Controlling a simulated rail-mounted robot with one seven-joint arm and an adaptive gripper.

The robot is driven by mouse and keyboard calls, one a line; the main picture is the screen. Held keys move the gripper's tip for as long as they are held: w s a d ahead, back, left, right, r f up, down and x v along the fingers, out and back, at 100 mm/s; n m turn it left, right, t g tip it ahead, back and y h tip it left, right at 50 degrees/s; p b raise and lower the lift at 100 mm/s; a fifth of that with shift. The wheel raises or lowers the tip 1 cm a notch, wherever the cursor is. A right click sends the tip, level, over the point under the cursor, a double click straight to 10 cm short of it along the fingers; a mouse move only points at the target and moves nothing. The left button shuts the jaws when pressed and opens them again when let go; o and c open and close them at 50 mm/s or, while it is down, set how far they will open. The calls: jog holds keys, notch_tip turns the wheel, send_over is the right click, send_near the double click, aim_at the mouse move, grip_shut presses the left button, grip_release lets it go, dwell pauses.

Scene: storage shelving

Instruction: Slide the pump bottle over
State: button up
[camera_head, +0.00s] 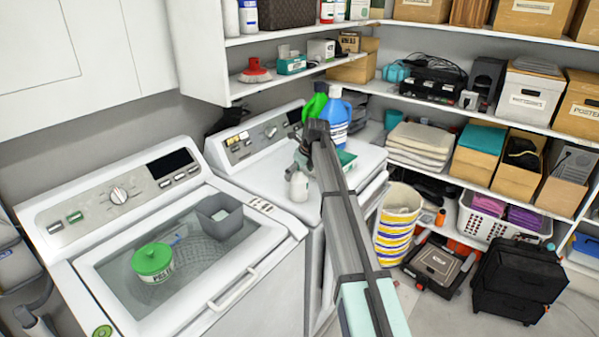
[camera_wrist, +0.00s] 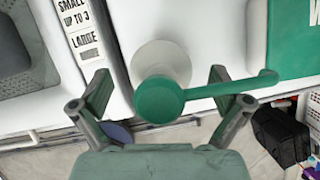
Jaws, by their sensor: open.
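The pump bottle has a white body (camera_head: 299,186) and stands upright near the front of the right-hand machine's white top (camera_head: 270,185). In the wrist view I look down on its green pump head (camera_wrist: 160,99), whose long nozzle points right. The white body shows behind the head. My gripper (camera_wrist: 160,88) is open, with one finger on each side of the bottle and visible gaps to both. In the head view my gripper (camera_head: 303,160) is at the bottle's top, and my arm hides part of the area to its right.
A green box (camera_head: 347,160), a blue jug (camera_head: 336,118) and a green bottle (camera_head: 315,104) stand behind and right of the pump bottle. A grey bin (camera_head: 219,216) and green tub (camera_head: 152,259) sit on the left machine. A striped basket (camera_head: 397,225) stands right of the machine.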

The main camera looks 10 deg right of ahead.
jog(key=shift+s+r, duration=0.1)
jog(key=shift+s, duration=0.05)
grip_shut()
